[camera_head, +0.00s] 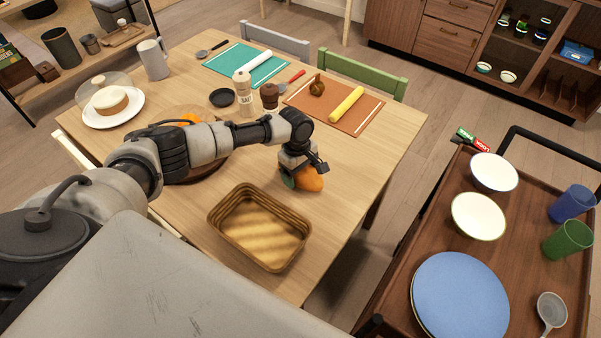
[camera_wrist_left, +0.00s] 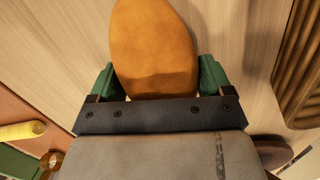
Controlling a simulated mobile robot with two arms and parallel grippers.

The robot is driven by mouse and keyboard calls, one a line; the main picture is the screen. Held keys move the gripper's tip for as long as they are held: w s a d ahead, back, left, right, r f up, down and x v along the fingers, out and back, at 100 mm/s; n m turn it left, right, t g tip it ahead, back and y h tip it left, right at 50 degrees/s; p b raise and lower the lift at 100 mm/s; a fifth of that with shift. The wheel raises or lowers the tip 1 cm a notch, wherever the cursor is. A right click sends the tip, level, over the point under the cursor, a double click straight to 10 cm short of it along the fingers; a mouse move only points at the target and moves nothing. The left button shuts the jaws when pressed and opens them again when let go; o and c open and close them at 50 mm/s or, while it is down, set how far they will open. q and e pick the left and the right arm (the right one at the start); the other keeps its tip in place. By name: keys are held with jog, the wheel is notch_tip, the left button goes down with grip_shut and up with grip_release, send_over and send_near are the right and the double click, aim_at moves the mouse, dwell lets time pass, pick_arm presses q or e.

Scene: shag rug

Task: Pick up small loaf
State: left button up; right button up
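The small loaf (camera_head: 312,180) is orange-brown and rounded, at the right side of the wooden table. My left gripper (camera_head: 298,178) is over it from above, with its green finger pads at the loaf. In the left wrist view the loaf (camera_wrist_left: 152,45) lies between the two green fingers (camera_wrist_left: 158,80), with almost no gap on either side. I cannot tell whether the fingers press on it. The loaf's near end is hidden behind the gripper's dark bar. It appears at table level. My right gripper is not in view.
A wicker basket (camera_head: 216,213) stands just in front of the loaf. A salt shaker (camera_head: 243,92), a pepper mill (camera_head: 269,96) and a brown mat (camera_head: 313,108) with a yellow roll (camera_head: 346,104) are behind. A trolley with dishes (camera_head: 400,270) stands right. Bare table lies right of the loaf.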

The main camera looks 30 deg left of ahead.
aim_at(305, 169)
pick_arm(q)
jog(key=c, duration=0.5)
jog(key=shift+r, duration=0.45)
jog(key=r, duration=0.2)
jog(key=d+r, duration=0.1)
jog(key=shift+r, duration=0.35)
jog(key=d+r, duration=0.6)
jog(key=d, duration=0.4)
jog(key=s+a+r+p, duration=0.3)
jog(key=s+r+p, duration=0.15)
jog(key=p, duration=0.75)
jog(key=s+a+f+p, duration=0.2)
jog(key=s+a+p, duration=0.2)
jog(key=s, duration=0.3)
jog(key=s+a+f+p, duration=0.2)
jog(key=s+a+p, duration=0.2)
jog(key=s+p, duration=0.2)
jog(key=shift+s+a+p, duration=0.35)
jog(key=shift+s+a, duration=0.05)
jog(key=shift+s, duration=0.5)
